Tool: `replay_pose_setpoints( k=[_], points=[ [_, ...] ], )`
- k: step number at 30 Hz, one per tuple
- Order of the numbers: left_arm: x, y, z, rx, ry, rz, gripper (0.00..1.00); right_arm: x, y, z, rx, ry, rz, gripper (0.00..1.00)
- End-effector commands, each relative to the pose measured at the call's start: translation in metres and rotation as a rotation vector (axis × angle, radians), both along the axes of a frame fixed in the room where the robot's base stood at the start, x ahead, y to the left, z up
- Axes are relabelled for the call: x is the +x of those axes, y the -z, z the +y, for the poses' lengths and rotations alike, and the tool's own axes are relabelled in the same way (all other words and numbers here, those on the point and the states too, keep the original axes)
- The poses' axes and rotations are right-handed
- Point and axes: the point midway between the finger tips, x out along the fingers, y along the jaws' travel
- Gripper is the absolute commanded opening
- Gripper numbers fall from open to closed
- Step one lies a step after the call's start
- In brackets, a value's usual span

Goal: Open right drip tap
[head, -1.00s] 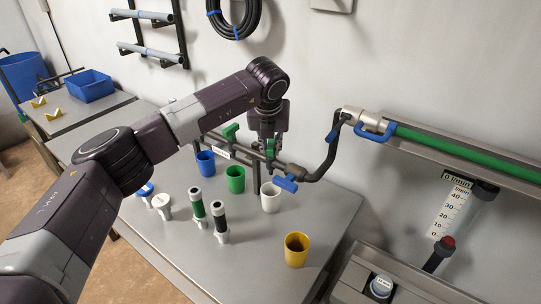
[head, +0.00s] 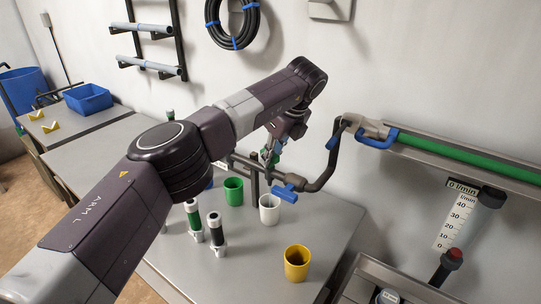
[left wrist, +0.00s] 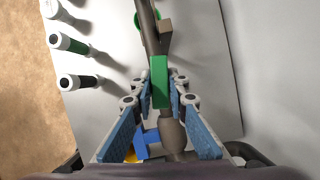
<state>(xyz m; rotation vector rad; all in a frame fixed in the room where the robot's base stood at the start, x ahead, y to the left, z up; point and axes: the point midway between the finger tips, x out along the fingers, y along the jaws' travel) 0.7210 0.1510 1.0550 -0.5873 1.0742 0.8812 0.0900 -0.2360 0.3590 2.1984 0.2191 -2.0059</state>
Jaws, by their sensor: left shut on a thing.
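The dark manifold pipe (head: 323,178) runs above the table, and a blue-handled tap (head: 287,192) sits near its right end. My left gripper (head: 271,158) is at the pipe, just left of the blue tap. In the left wrist view the left gripper (left wrist: 160,103) has its blue-padded fingers either side of a green tap handle (left wrist: 159,80), shut on it. The green handle looks roughly in line with the pipe there. The blue handle (left wrist: 150,142) shows between the finger bases. Another green piece (left wrist: 138,20) is partly visible further up the pipe. My right gripper is out of view.
Green (head: 233,191), white (head: 269,209) and yellow (head: 297,263) cups stand on the table; a blue cup is mostly hidden behind my arm. A flow gauge (head: 457,215) reading 0 l/min is at right.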

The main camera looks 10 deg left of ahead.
Motion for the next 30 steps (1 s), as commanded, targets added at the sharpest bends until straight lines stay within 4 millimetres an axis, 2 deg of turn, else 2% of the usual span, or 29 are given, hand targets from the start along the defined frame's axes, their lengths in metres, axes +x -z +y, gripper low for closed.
replay_pose_setpoints(
  k=[9, 25, 26, 30],
  points=[
    [0.0018, -0.0035, -0.0005, 0.0, -0.097, -0.007, 0.0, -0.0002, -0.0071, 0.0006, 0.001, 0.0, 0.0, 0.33],
    [0.0024, -0.0032, 0.0001, 0.001, -0.112, -0.008, 0.0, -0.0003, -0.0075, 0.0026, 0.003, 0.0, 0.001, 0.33],
    [0.0024, -0.0032, 0.0001, 0.0, -0.112, -0.009, 0.17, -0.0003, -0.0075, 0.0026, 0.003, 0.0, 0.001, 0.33],
    [0.0019, -0.0023, 0.0, 0.0, -0.112, -0.006, 0.33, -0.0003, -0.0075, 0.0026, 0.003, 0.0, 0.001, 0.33]
  ],
)
